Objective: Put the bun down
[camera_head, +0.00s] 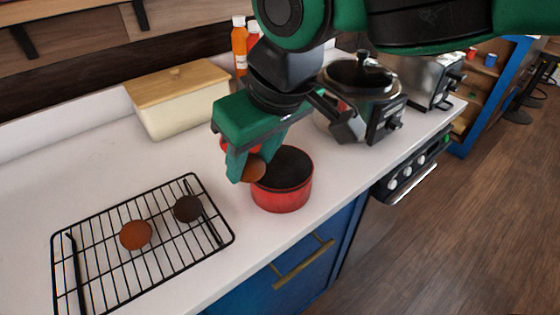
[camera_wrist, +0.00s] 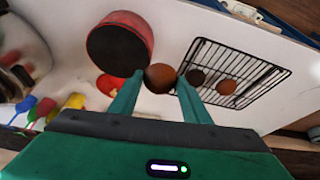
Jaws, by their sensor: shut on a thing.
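A round brown bun (camera_head: 254,170) is held between the two green fingers of my gripper (camera_head: 243,166), which is shut on it. In the wrist view the bun (camera_wrist: 160,77) sits between the fingertips of my gripper (camera_wrist: 159,88). In the head view the bun is just left of a red pot (camera_head: 268,201) with a dark inside. It looks to be above the counter, but its height is hard to tell. A black wire rack (camera_head: 98,274) lies to the left, with an orange-brown bun (camera_head: 136,235) and a dark brown bun (camera_head: 188,209) on it.
A cream bread box (camera_head: 185,115) with a wooden lid stands at the back, near orange bottles (camera_head: 240,46). A lidded steel pot (camera_head: 360,85) stands at the back right. A red object (camera_wrist: 108,85) is partly hidden beside my gripper. White counter (camera_head: 60,175) is clear behind the rack.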

